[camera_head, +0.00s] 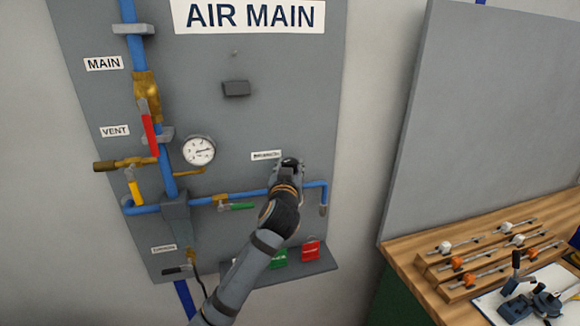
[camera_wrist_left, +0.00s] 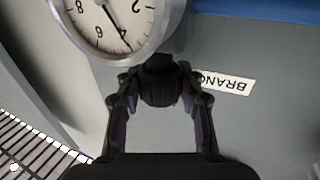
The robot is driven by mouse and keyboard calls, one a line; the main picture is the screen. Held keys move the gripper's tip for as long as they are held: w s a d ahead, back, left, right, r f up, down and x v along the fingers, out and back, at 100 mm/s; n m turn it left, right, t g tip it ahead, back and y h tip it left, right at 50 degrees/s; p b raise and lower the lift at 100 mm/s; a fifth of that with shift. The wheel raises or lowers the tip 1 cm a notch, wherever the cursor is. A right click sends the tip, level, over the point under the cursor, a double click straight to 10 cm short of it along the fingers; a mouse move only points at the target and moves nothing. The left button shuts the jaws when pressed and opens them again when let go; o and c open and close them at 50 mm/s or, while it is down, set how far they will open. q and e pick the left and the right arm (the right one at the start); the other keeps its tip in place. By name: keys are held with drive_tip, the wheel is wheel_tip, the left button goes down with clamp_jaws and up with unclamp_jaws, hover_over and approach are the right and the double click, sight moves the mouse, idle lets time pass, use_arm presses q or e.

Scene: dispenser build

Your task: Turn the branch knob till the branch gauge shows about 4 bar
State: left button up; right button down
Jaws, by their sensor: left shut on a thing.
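My left gripper (camera_head: 289,170) is at the grey air panel (camera_head: 230,120), just right of the small branch label (camera_head: 266,155). In the left wrist view, the gripper (camera_wrist_left: 157,82) has its two fingers shut around the dark branch knob (camera_wrist_left: 160,88). The branch gauge (camera_wrist_left: 105,22) sits beside the knob, upside down and partly cut off by the picture's top edge. Its dark needle points close to the 4 mark. In the head view my gripper hides the branch gauge and knob. My right gripper is not in view.
The panel carries a main gauge (camera_head: 198,151), a red-handled main valve (camera_head: 149,130), a yellow vent handle (camera_head: 135,192) and a green handle (camera_head: 237,207) on the blue pipe. Green (camera_head: 279,258) and red (camera_head: 310,251) items sit on the low shelf. A wooden bench (camera_head: 400,258) stands right.

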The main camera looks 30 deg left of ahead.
use_arm(q)
drive_tip(key=shift+f, duration=0.2)
drive_tip(key=o, duration=1.2)
drive_tip(key=shift+w+a, duration=0.1)
drive_tip(key=shift+w, duration=0.05)
drive_tip(key=v, duration=0.7)
drive_tip(key=shift+s, duration=0.25)
